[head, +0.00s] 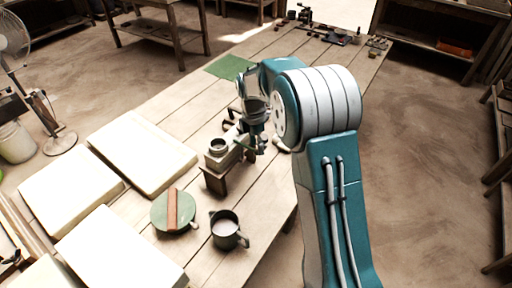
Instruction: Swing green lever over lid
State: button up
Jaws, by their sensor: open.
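The tile press (216,180) stands on the plank table, a small brown-legged stand with a pale block and a round grey collar (217,146) on top. My gripper (258,146) points down just right of and behind the collar, and its fingers are open. A small dark green bar (243,143) shows beside the fingers and may be the green lever. My gripper and arm partly hide it, and I cannot tell whether they touch. I cannot make out a lid on the press clearly. A round green disc (160,214) with a brown strip across it lies on the table in front.
Several pale slabs (143,150) cover the table's left side. A green mat (230,66) lies behind the press, and small tools (325,34) lie at the far end.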

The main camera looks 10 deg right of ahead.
notch_tip(320, 180, up, 11)
jog(key=w, duration=0.2)
jog(key=shift+a+f, duration=0.2)
jog(key=shift+a, duration=0.2)
